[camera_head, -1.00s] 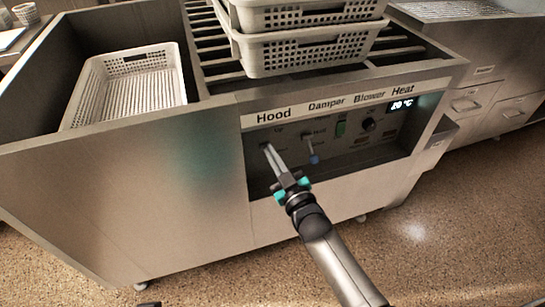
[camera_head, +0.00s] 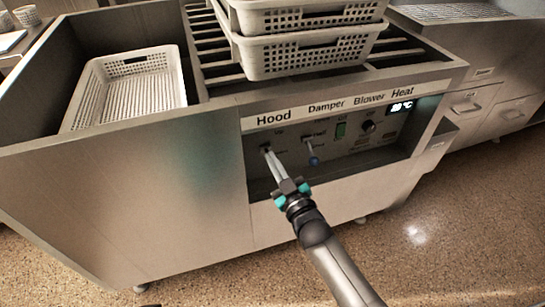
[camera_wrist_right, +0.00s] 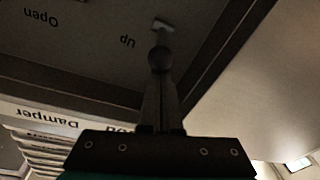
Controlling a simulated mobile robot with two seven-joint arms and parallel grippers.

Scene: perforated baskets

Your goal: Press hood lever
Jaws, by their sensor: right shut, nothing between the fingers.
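The hood lever shows in the right wrist view as a dark ball knob (camera_wrist_right: 161,57) below a pale slot, beside the word "Up". In the head view the lever is mostly hidden behind my fingertips, under the "Hood" label (camera_head: 273,118). My right gripper (camera_head: 267,151) is shut, with nothing between its fingers. Its tips are at the knob, pointing at the panel; I cannot tell whether they touch it. My left gripper is not in view.
The damper lever (camera_head: 313,160), with a blue knob, is just right of my right gripper. A green blower switch (camera_head: 341,130) and a dark heat dial (camera_head: 367,126) are further right. Stacked perforated baskets (camera_head: 308,53) stand above; another basket (camera_head: 130,90) is at left.

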